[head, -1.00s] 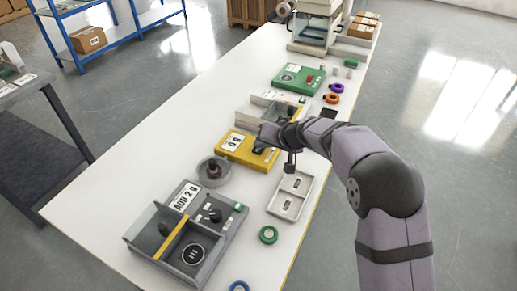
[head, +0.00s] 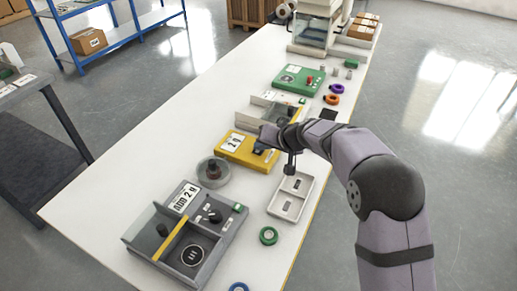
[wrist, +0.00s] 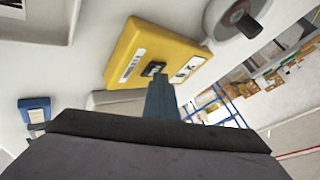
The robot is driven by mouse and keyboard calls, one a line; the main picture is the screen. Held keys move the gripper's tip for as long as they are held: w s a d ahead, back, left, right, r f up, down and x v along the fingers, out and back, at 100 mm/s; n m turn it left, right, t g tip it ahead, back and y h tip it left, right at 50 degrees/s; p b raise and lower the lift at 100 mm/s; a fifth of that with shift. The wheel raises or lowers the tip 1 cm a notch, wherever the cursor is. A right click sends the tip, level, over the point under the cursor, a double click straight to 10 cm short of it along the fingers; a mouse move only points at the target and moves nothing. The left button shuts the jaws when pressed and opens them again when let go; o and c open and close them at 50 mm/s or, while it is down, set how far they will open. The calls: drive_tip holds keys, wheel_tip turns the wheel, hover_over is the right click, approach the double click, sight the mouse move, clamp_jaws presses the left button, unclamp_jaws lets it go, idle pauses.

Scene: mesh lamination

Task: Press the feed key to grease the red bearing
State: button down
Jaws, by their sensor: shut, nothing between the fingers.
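The tips also show in the wrist view (wrist: 158,82). A clear round dish (head: 217,180) with a dark red and black centre, seemingly the red bearing (head: 212,169), stands just left of the unit.
A green unit (head: 293,77) stands farther back.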

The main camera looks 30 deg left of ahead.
sight(261, 152)
drive_tip(key=shift+r+p, duration=0.6)
drive_tip(key=shift+r, duration=0.3)
drive_tip(key=shift+r, duration=0.1)
wheel_tip(261, 152, up, 5)
drive_tip(key=p, duration=0.3)
idle(0.9)
